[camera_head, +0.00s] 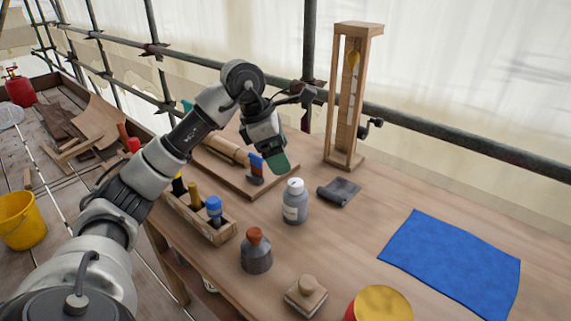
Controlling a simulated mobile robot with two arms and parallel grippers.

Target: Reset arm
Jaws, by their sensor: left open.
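My left arm reaches in from the left over the wooden workbench (345,245). My left gripper (279,165) hangs above the bench, pointing down, near a board and behind a white-capped grey bottle (295,203). Its jaws are open, and I see nothing held between them. A small blue-topped item (256,165) stands on the board just left of the gripper. My right gripper is not in this view.
A tall wooden frame (339,105) with a crank stands at the back. A blue cloth (455,262) lies at right. A wooden tool tray (205,220), a red-topped bottle (257,252), a knobbed wooden block (306,296) and a yellow-topped can (380,304) occupy the front. Scaffold rails run behind.

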